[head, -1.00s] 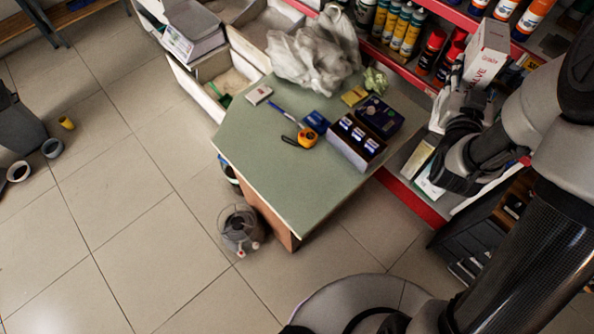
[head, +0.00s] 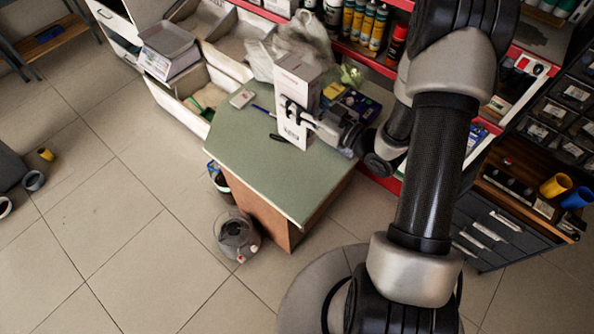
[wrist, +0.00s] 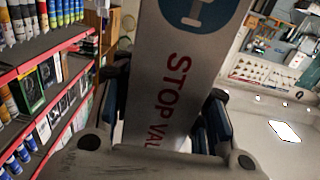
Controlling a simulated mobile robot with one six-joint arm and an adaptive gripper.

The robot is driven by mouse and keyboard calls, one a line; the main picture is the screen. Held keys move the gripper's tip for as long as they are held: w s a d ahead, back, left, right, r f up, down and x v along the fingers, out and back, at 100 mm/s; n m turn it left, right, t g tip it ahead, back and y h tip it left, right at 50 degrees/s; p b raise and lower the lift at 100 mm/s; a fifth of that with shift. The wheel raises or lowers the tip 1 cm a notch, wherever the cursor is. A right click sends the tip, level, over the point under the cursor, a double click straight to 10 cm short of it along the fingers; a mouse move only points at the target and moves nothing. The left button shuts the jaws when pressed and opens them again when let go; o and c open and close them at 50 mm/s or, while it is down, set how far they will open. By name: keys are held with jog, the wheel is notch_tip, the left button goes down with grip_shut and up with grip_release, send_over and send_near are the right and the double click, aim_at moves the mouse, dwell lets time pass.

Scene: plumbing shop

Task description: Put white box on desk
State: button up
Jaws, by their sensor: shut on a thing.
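The white box (head: 295,86) is tall and upright in the head view, in front of my gripper (head: 299,112). My gripper is shut on the white box. In the wrist view the box (wrist: 185,70) fills the middle between the fingers and shows a blue round mark and red lettering reading "STOP VAL". The desk (head: 262,165) has a green top, and the box appears over its back part. I cannot tell whether the box's bottom touches the desk. The box and my arm hide part of the desk's back right.
A plastic bag (head: 303,40), a small white pack (head: 242,98) and a dark blue box (head: 360,105) are on the desk. Red-edged shelves with bottles (head: 365,25) stand behind. Open drawers (head: 205,90) are at the left. The desk's front is clear.

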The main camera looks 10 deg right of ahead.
notch_tip(320, 180, down, 20)
jog(key=b, duration=0.6)
jog(key=shift+s, duration=0.15)
jog(key=shift+a, duration=0.1)
jog(key=shift+f, duration=0.2)
jog(key=o, duration=1.2)
jog(key=shift+r, duration=0.1)
jog(key=p+v, duration=0.2)
jog(key=v, duration=1)
